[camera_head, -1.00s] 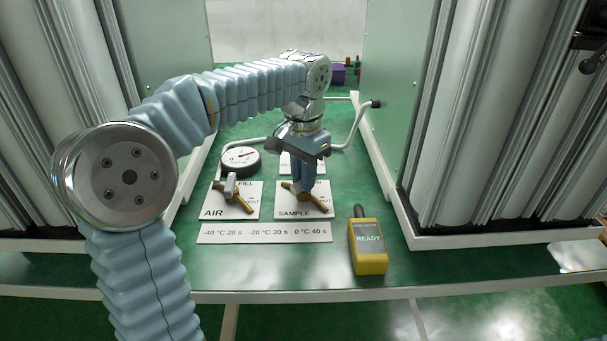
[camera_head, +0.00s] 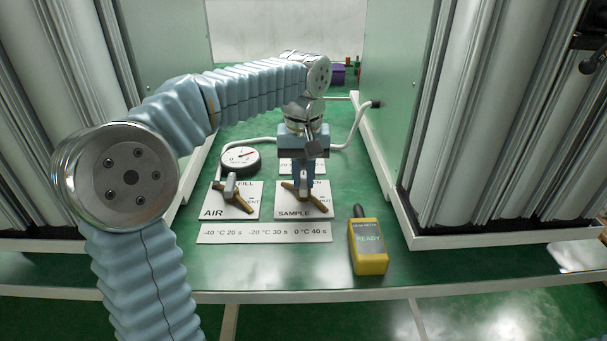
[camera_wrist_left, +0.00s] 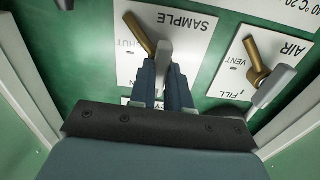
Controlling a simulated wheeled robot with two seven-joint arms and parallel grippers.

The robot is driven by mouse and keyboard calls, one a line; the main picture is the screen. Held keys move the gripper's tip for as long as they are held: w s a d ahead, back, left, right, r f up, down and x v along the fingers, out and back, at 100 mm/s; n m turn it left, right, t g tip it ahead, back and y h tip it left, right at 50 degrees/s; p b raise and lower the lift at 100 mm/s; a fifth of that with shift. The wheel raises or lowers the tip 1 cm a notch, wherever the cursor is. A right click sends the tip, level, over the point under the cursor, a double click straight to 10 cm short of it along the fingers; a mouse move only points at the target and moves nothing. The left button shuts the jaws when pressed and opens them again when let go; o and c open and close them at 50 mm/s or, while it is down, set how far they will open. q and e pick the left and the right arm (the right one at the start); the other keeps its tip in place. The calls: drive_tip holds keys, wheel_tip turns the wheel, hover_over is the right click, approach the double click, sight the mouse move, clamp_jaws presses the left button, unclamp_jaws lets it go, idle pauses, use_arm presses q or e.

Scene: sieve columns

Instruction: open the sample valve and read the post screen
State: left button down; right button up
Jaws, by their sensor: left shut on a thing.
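The sample valve has a brass body (camera_head: 317,205) and a grey lever on the SAMPLE plate (camera_head: 290,213). My left gripper (camera_head: 303,184) points down at it, shut on the grey lever. In the left wrist view the fingers (camera_wrist_left: 165,88) close on the lever (camera_wrist_left: 164,58), which points away from the SAMPLE word. SHUT shows beside it; the gripper partly hides the other wording. The yellow handheld meter (camera_head: 368,260) stands to the right, and its screen (camera_head: 369,239) reads READY. My right gripper is not in view.
The AIR valve (camera_head: 233,190) sits just left, with a round gauge (camera_head: 241,159) behind it. A strip of temperatures and times (camera_head: 264,233) lies in front. Green cabinet walls and tall silver columns (camera_head: 470,120) flank the bench. Bare green bench lies around the meter.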

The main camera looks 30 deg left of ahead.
sight(303, 180)
use_arm(q)
drive_tip(key=shift+n, duration=0.3)
drive_tip(key=c, duration=1.1)
unclamp_jaws()
drive_tip(key=shift+r, duration=0.1)
wheel_tip(303, 180, up, 14)
drive_tip(key=shift+f, duration=0.15)
